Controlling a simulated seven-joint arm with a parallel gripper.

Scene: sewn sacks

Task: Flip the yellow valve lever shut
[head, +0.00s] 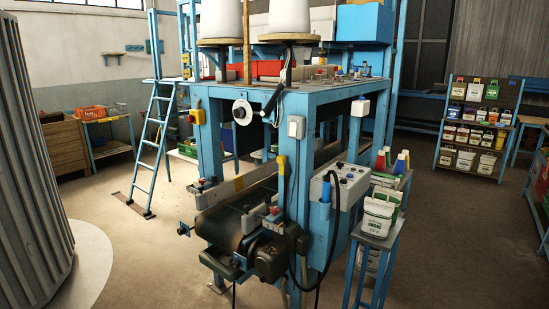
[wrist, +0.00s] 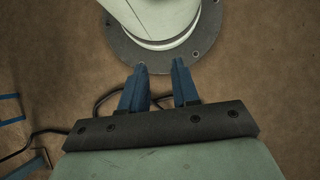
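No part that I can surely call the yellow valve lever shows. In the head view, the blue machine frame (head: 318,97) has a small upright yellow piece (head: 281,164) above a blue part on its front post. I cannot tell whether any of these is the lever. My gripper (wrist: 159,68) shows only in the wrist view, with two blue fingers apart and nothing between them. It is away from these yellow parts.
A blue ladder (head: 155,140) leans left of the machine. A black cable (head: 299,230) hangs at its front. A small stand (head: 378,237) with a white-and-green sack (head: 380,216) is at right. Shelves of sacks (head: 475,130) stand behind. Brown floor (head: 450,245) is open at right.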

